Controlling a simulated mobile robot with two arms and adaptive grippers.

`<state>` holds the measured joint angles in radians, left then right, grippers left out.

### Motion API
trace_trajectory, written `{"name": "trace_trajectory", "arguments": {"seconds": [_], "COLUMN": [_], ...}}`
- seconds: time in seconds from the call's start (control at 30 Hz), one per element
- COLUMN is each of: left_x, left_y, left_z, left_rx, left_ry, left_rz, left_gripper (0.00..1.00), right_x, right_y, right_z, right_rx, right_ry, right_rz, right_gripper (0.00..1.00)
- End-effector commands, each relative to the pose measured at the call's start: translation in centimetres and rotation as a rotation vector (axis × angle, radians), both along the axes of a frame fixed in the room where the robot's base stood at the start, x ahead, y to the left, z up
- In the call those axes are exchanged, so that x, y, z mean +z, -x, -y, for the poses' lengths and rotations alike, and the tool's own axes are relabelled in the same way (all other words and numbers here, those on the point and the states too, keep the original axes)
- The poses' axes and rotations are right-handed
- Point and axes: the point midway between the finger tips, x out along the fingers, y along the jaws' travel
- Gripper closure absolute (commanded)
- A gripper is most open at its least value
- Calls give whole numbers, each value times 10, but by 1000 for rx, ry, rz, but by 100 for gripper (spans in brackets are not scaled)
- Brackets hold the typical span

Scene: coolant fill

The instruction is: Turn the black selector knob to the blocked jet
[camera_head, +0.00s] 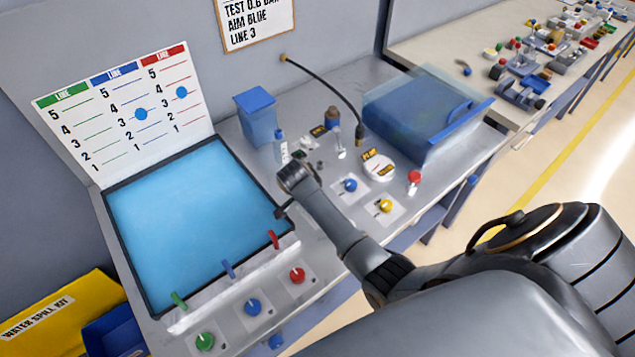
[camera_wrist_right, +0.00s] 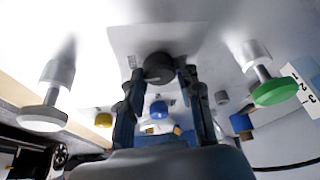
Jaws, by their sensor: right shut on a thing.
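The black selector knob (camera_wrist_right: 158,67) sits on a pale plate in the right wrist view. My right gripper (camera_wrist_right: 160,84) has one finger on each side of it and is shut on it. In the head view my right arm reaches to the bench beside the blue tray (camera_head: 281,229), and the arm hides the knob. Green (camera_head: 178,300), blue (camera_head: 228,268) and red (camera_head: 273,238) upright pieces stand along the tray's front edge. I cannot tell which jet is blocked. My left gripper is not in view.
Green (camera_head: 205,341), blue (camera_head: 253,307) and red (camera_head: 297,275) knobs line the bench front. Another blue knob (camera_head: 350,185) and a yellow knob (camera_head: 385,206) lie right of my wrist. A line chart (camera_head: 110,130) stands behind the tray. A blue box (camera_head: 257,120) stands farther back.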

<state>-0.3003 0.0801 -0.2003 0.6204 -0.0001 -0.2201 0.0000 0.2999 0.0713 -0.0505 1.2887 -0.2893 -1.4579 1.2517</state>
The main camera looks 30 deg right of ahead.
Motion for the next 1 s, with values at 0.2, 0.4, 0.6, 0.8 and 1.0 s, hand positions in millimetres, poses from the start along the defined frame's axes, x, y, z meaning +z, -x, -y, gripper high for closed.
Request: {"name": "trace_trajectory", "arguments": {"seconds": [0.2,0.4,0.6,0.8,1.0], "left_x": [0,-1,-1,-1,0], "left_y": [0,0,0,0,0], "left_z": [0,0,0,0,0], "left_rx": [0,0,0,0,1], "left_ry": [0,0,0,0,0], "left_rz": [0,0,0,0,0], "left_gripper": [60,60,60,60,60], "right_x": [-1,-1,-1,-1,-1], "right_y": [0,0,0,0,0], "right_z": [-1,0,0,0,0], "right_rx": [-77,-106,-109,-109,-108], "right_ry": [-3,-1,-1,-1,-1], "right_rz": [-3,-2,-2,-2,-1], "right_gripper": [97,97,97,61,42]}}
